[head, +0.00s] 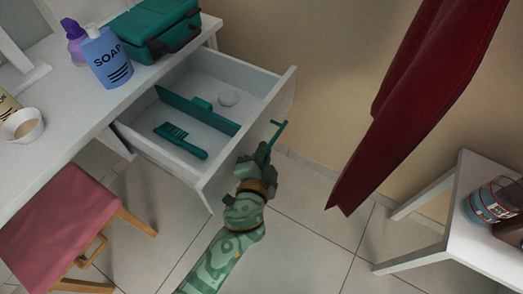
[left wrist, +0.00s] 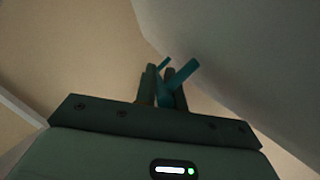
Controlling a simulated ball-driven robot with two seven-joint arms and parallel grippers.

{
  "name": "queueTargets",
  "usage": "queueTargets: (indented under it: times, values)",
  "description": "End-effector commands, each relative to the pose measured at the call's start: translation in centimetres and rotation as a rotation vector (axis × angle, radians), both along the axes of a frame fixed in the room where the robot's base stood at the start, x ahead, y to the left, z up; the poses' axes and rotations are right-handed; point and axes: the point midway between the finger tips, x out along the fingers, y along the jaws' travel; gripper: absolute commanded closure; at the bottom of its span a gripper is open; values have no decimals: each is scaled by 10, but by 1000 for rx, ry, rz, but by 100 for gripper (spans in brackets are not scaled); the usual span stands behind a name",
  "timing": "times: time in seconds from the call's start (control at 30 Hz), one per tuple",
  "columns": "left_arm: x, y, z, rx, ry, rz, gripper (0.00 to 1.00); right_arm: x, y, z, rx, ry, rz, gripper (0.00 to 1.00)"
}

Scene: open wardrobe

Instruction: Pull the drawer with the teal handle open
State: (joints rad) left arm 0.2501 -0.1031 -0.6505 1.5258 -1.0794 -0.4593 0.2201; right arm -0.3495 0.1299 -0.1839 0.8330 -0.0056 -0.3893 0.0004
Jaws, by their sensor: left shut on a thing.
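The white drawer (head: 215,175) stands pulled well out of the white dressing table. Its teal handle (head: 280,128) sticks out from the front panel. My left gripper (head: 267,148) is at the handle, with its fingers shut on it. In the left wrist view the teal handle (left wrist: 183,80) passes between the two dark fingers of the gripper (left wrist: 165,88), beside the grey drawer front. My right gripper is not in view.
On the table top (head: 80,100) stand a blue soap bottle (head: 107,58), a purple bottle and a teal case (head: 155,30). A pink stool (head: 55,225) is at lower left.

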Motion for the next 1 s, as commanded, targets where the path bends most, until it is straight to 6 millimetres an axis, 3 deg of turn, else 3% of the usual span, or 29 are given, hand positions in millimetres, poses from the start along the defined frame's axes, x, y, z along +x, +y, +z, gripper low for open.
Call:
queueTargets:
  times: [0.17, 0.2, 0.27, 0.63, 0.77, 1.0]
  values:
    - [-1, 0, -2, 0, 3, -2, 100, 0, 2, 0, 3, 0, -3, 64]
    - [-1, 0, -2, -1, 3, -1, 81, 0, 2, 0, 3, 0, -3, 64]
    - [-1, 0, -2, 0, 3, -2, 67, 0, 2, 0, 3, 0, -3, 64]
    - [-7, 2, 2, 0, 1, -1, 67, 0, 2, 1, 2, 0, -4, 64]
    - [-28, 9, 8, 0, 2, -1, 67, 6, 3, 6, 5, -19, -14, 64]
    - [-90, 27, 21, 0, 3, 0, 67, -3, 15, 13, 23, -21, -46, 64]
